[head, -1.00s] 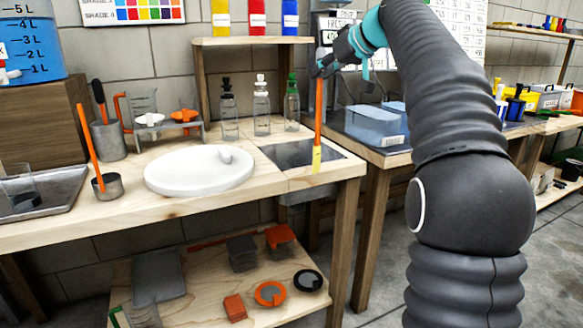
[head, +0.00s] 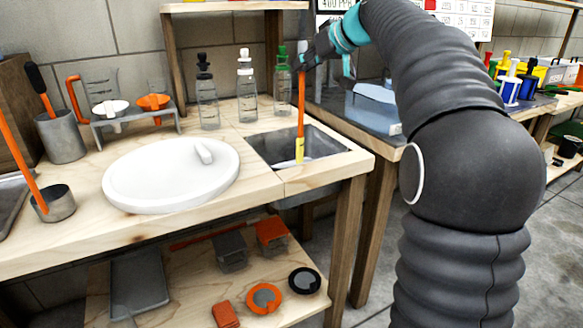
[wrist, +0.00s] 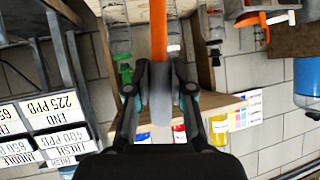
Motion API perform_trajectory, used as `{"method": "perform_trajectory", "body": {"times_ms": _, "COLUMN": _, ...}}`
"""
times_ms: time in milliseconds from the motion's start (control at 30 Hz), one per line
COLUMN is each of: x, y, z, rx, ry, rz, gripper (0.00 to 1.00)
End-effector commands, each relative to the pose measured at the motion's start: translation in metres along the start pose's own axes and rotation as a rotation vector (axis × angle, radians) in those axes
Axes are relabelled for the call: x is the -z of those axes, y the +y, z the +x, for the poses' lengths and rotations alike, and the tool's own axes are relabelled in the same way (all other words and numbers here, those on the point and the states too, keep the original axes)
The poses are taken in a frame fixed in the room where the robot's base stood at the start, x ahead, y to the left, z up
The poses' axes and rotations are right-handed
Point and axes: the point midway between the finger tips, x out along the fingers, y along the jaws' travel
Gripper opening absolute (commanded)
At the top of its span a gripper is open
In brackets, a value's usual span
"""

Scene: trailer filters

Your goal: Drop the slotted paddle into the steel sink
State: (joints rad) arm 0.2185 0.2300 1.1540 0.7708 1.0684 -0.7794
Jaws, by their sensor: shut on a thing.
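My gripper (head: 302,64) is shut on the grey top end of the slotted paddle (head: 300,112), which also shows in the wrist view (wrist: 158,28). The paddle has a long orange handle with a yellow part low down and hangs nearly upright. The steel sink (head: 262,143) is a rectangular basin set in the right end of the wooden bench. The paddle's lower end is over or inside the sink opening. Its slots are not clear, and I cannot tell whether it touches the sink floor.
A white oval basin (head: 170,175) is left of the sink. Several dropper bottles (head: 246,88) stand behind it. A metal cup (head: 60,137) and a small pot (head: 55,204) with orange-handled tools are at the left. A second table with a blue container (head: 372,108) is at the right.

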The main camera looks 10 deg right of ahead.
Motion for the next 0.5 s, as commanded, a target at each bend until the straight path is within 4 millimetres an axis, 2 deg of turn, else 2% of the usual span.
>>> {"method": "perform_trajectory", "body": {"times_ms": 267, "x": -0.017, "y": 0.005, "z": 0.008, "rx": -0.005, "ry": -0.002, "rz": 0.004, "gripper": 0.0}}
{"method": "perform_trajectory", "body": {"times_ms": 500, "x": -0.041, "y": 0.009, "z": 0.022, "rx": -0.007, "ry": -0.001, "rz": 0.004, "gripper": 0.0}}
